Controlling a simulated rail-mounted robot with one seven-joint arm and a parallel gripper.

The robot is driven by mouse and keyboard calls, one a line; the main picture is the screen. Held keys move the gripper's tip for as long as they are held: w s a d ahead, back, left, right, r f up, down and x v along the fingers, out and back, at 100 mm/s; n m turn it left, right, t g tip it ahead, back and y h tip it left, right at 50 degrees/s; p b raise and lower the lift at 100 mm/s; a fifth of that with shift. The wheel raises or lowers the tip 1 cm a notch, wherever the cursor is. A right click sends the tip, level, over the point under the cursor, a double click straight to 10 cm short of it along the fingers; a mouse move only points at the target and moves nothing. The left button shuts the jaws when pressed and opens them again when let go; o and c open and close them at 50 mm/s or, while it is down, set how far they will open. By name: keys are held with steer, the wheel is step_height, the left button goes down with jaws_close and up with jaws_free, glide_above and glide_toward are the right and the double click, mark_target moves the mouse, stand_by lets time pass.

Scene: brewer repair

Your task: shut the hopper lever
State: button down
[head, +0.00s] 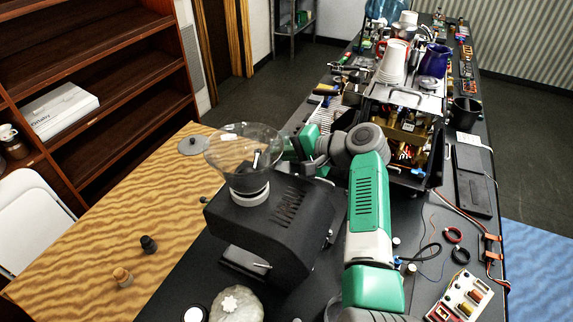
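The coffee grinder, with a black slotted body (285,225), stands on the dark bench left of my arm. Its clear round hopper (228,150) sits upright on a pale collar (249,193). I cannot make out the hopper lever; its position cannot be told. My arm bends over to the grinder's far right side, and its wrist end is close behind the hopper's right rim. My gripper (260,160) shows only in part through the clear hopper wall, as a small dark and pale shape. Its fingers are too unclear to tell open from shut, or touching from apart.
An open machine (402,135) with cups and a blue jug (435,60) on top stands behind my arm. A wooden table (105,240) is at left, with small knobs and a grey lid (192,146). Cables and a terminal block (460,298) lie at right.

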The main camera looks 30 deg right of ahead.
steer(key=s+d+r, duration=0.4)
steer(key=s+d, duration=0.1)
steer(key=d, duration=0.3)
steer(key=shift+s+d, duration=0.15)
steer(key=shift+d, duration=0.25)
